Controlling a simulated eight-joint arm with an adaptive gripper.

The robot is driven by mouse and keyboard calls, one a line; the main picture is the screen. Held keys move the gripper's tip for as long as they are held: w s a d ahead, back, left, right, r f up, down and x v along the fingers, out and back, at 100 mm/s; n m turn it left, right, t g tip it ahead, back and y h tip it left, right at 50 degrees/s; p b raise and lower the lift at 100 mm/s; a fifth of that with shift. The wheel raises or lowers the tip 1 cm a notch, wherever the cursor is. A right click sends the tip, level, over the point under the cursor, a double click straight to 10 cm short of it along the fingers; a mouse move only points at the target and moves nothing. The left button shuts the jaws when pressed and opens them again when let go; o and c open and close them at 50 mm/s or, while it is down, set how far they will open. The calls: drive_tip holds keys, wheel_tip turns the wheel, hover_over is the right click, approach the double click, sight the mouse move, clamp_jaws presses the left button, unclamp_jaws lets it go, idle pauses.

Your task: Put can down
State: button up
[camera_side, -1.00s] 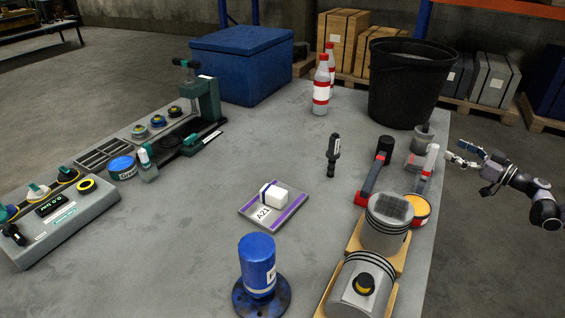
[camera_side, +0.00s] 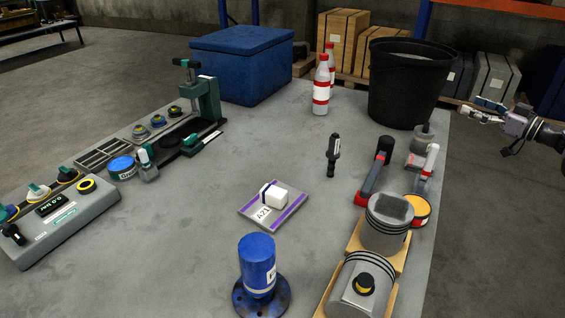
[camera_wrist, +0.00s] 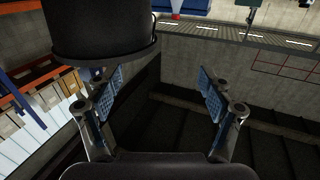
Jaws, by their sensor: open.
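My gripper (camera_side: 468,112) is off the table's right edge, beside the black bin and apart from both. In the wrist view my gripper (camera_wrist: 161,92) is open, with two blue pads wide apart and nothing between them.
A black bin (camera_side: 405,90) stands at the back right, with two red-and-white bottles (camera_side: 321,88) beside it. A red-handled tool (camera_side: 374,175) and pistons (camera_side: 388,222) line the right side. A blue flanged cylinder (camera_side: 257,270) stands in front.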

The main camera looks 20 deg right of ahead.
wheel_tip(320, 180, down, 2)
drive_tip(key=w+a+m+g+h, duration=0.1)
drive_tip(key=a+m+g, duration=0.1)
drive_tip(key=m+g+h, duration=0.4)
drive_tip(key=m+h, duration=0.1)
drive_tip(key=h, duration=0.2)
approach(427, 137)
drive_tip(key=d, duration=0.2)
drive_tip(key=w+a+r+m+t+h, duration=0.2)
drive_tip(key=a+r+h, duration=0.2)
drive_tip(key=r, duration=0.5)
wheel_tip(427, 137, down, 12)
drive_tip(key=shift+d+f, duration=0.15)
drive_tip(key=shift+x, duration=3.85)
clamp_jaws()
